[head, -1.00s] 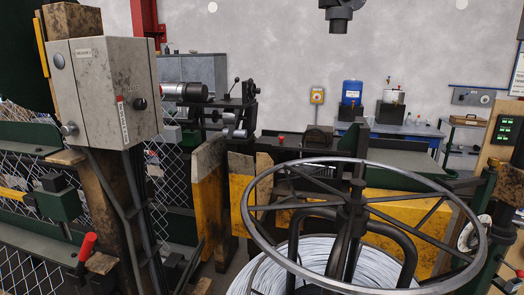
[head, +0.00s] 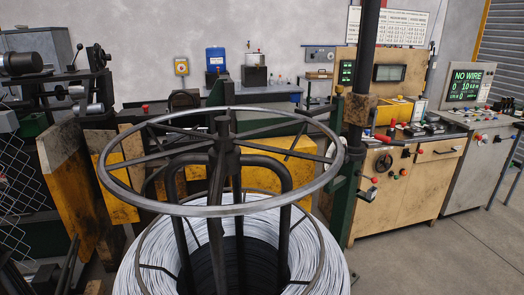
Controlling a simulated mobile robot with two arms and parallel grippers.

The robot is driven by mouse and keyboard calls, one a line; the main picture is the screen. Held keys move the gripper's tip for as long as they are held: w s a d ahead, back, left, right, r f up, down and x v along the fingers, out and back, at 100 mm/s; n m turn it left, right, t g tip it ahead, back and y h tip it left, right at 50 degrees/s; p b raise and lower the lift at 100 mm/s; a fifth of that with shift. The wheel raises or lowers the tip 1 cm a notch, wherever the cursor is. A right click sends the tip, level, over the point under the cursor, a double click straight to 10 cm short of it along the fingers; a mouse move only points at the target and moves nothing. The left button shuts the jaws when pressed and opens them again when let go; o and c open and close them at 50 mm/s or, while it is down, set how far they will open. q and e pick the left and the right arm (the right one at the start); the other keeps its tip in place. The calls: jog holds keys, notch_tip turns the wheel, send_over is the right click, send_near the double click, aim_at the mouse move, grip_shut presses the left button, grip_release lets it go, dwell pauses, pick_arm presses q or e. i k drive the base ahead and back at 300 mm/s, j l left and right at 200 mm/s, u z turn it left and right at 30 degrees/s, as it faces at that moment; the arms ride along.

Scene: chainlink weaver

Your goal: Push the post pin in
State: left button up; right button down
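No post pin can be made out for certain. A wire reel stand fills the middle foreground, with a large steel ring (head: 222,211) on spokes around a dark central post (head: 223,130). A coil of pale wire (head: 325,265) sits below the ring, around dark bent bars. A taller dark upright post (head: 368,55) stands behind the ring on the right, with a worn wooden block (head: 358,109) at it. Neither of my grippers shows in the head view.
On the right stand a cream control cabinet (head: 435,190) and a grey console whose screen (head: 465,85) reads "NO WIRE". Yellow worn boards (head: 70,190) and chain-link mesh are at left. Bare concrete floor (head: 440,260) lies at lower right.

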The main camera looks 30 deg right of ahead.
aim_at(374, 179)
jog(key=z, duration=1.6)
